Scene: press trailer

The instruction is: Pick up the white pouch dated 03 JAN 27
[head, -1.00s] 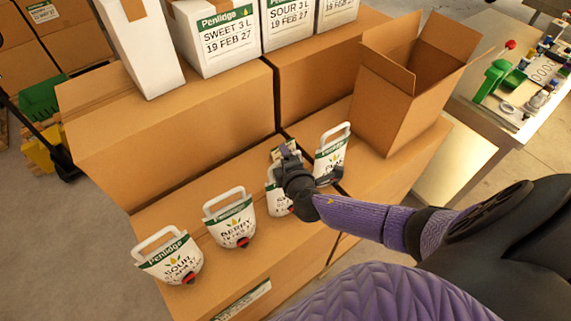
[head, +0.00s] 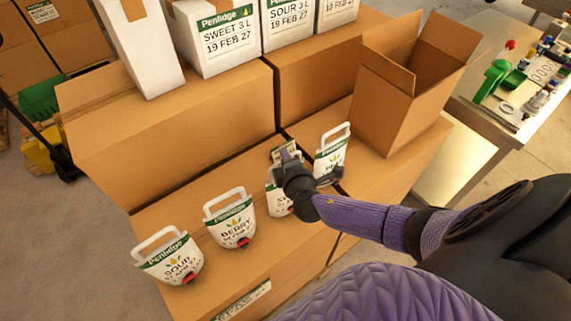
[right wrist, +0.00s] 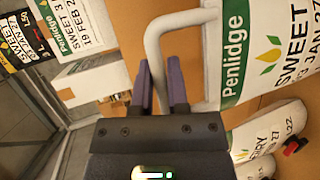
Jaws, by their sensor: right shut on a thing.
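Several white pouches with green Penlidge bands and loop handles stand in a row on a cardboard box. The third from the left (head: 278,201) is partly hidden by my right gripper (head: 287,156). In the right wrist view this white pouch (right wrist: 262,50) reads SWEET, with a date ending in 3 JAN 27; its first digit is cut off. My right gripper (right wrist: 161,82) is shut on its white handle, which passes between the fingers. My left gripper is not in view.
The SOUR pouch (head: 172,260) and BERRY pouch (head: 232,224) stand to the left, another pouch (head: 331,160) close on the right. An open cardboard box (head: 400,105) stands behind right. White cartons (head: 217,45) sit on boxes at the back.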

